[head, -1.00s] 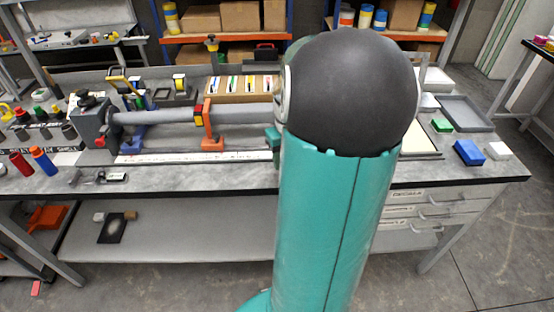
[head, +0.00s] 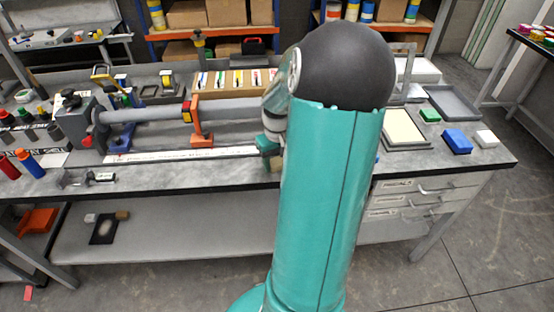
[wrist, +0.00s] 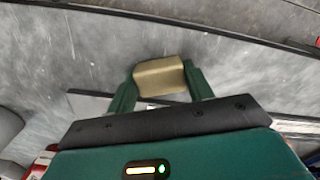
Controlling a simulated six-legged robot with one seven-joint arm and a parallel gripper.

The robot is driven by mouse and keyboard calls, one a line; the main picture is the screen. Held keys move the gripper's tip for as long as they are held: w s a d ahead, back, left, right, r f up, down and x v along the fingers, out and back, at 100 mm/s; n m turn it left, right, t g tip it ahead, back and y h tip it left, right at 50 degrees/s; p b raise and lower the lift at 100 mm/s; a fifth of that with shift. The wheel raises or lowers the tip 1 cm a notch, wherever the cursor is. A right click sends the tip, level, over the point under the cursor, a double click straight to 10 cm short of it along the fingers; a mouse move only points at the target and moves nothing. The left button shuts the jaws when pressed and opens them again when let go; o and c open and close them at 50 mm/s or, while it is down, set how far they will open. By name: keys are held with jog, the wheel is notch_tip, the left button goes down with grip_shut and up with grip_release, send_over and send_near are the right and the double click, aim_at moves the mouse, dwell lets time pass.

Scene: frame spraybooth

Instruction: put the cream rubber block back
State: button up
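The cream rubber block (wrist: 160,75) shows in the wrist view as a small cream-tan block with rounded edges. It sits between the tips of the two green fingers of my gripper (wrist: 161,84), and both fingers appear to touch its sides. My gripper looks shut on it, with the grey worktop behind. In the head view, only a green part of my gripper (head: 267,145) shows beside my arm, over the front part of the bench (head: 225,178).
A long grey tube in an orange clamp (head: 201,138) lies along the bench. At right are a cream-faced tray (head: 404,128), a green block (head: 430,116), a blue block (head: 457,141), a white block (head: 486,138) and an empty grey tray (head: 453,103). Small blocks lie on the lower shelf (head: 180,240).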

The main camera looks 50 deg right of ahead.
aim_at(277, 161)
jog(key=o, duration=0.4)
jog(key=shift+c, duration=0.2)
jog(key=shift+r, duration=0.1)
notch_tip(277, 161, up, 12)
jog(key=w+a+r+n+t+h, duration=0.1)
jog(key=w+a+r, duration=0.15)
jog(key=a, duration=0.65)
jog(key=w+a+r+n+t+h, duration=0.1)
jog(key=a+r, duration=0.2)
jog(key=a, duration=0.5)
jog(key=s+a+r+n+t+y, duration=0.1)
jog(key=s+a, duration=0.2)
jog(key=a, duration=0.6)
jog(key=s+a+r+n+t+y, duration=0.1)
jog(key=s+a+n+t, duration=0.1)
jog(key=a, duration=0.8)
jog(key=shift+s+t, duration=0.3)
jog(key=shift+s, duration=0.25)
